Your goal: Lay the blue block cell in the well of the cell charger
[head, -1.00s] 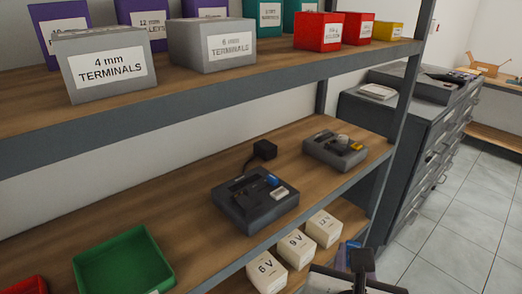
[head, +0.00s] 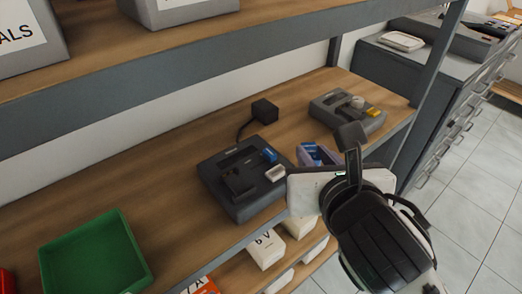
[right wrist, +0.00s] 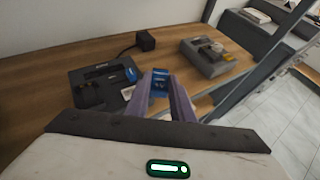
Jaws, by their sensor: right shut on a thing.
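The cell charger (head: 228,196) looks like the dark grey unit on the middle shelf. It has dark recesses, a blue part (head: 269,155) and a white part (head: 276,173) on top. It also shows in the right wrist view (right wrist: 88,75). My right gripper (head: 316,153) is just right of the charger in the head view, its lavender fingers shut on the blue block cell (right wrist: 160,84). In the right wrist view the block sits between the fingertips, to the right of the charger. The fingers hide much of it in the head view. My left gripper is not in view.
A second grey unit (head: 342,112) with a yellow part stands behind to the right. A black power adapter (head: 264,111) with a cord lies behind the charger. A green tray (head: 92,258) is at left. White boxes (head: 266,249) stand below, and the upper shelf (head: 190,55) overhangs.

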